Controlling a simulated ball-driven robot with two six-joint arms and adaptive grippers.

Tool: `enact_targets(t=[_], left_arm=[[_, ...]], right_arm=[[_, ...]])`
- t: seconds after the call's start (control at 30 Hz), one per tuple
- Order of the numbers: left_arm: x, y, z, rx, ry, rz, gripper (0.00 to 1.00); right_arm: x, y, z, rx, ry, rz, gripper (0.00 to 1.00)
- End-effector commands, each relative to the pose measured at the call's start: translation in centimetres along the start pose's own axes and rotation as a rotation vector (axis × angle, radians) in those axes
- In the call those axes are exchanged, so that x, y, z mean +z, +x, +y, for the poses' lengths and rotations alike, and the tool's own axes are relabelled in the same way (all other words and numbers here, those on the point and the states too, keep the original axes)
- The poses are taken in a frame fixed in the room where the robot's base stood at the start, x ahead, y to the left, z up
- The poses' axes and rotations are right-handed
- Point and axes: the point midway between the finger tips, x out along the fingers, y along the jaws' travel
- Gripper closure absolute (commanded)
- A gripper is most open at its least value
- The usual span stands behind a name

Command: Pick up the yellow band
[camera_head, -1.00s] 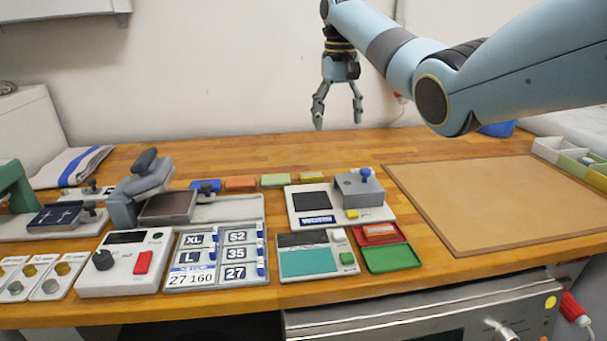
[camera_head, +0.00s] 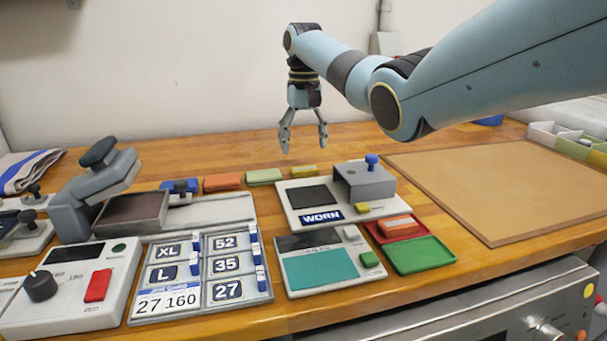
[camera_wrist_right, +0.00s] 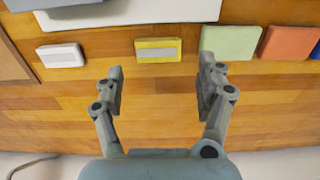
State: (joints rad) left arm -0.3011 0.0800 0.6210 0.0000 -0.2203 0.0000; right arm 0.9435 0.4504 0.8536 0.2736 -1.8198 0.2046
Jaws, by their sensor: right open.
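The yellow band (camera_head: 305,170) is a small flat yellow block on the wooden bench, at the right end of a row of coloured blocks in the head view. In the right wrist view the yellow band (camera_wrist_right: 158,50) shows a grey strip on its face. My right gripper (camera_head: 304,146) is open and empty, pointing down, and shows behind and above the yellow band in the head view. In the right wrist view the yellow band lies ahead of my right gripper (camera_wrist_right: 161,68), between the lines of its fingers and apart from them. My left gripper is not in view.
A green block (camera_head: 264,176) lies beside the yellow band, with orange (camera_head: 222,182) and blue (camera_head: 178,185) ones further left. A grey device (camera_head: 365,182) on a white board stands close on the right. A pale block (camera_wrist_right: 60,55) shows in the wrist view. Bench behind the row is clear.

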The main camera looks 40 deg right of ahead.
Motion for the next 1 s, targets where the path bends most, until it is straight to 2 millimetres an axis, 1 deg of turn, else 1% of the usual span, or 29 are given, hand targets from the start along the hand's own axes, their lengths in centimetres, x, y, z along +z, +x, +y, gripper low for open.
enact_targets(t=[0.03, 0.17, 0.43, 0.53, 0.73, 0.77, 0.9, 1.0], left_arm=[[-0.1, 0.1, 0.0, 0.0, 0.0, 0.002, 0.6], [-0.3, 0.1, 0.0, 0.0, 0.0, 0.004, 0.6], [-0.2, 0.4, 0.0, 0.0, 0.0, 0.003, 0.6], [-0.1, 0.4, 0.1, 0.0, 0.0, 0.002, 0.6], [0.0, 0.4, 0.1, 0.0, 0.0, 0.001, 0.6], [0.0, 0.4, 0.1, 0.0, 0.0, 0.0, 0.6], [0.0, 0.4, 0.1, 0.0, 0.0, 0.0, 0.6], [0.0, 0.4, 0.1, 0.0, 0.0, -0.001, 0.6]], right_arm=[[0.0, 0.6, 0.0, 0.0, 0.0, -0.001, 0.27], [0.1, 1.6, 0.1, 0.001, 0.0, -0.002, 0.27], [0.4, 5.6, 0.3, 0.001, 0.0, -0.002, 0.27], [0.4, 6.2, 0.3, 0.0, 0.0, 0.0, 0.27], [0.4, 6.2, 0.3, 0.0, -0.001, 0.001, 0.27], [0.4, 6.2, 0.3, 0.0, -0.001, 0.001, 0.28], [0.4, 6.2, 0.3, 0.0, -0.001, 0.001, 0.47], [0.4, 6.2, 0.3, 0.0, -0.001, 0.001, 0.58]])
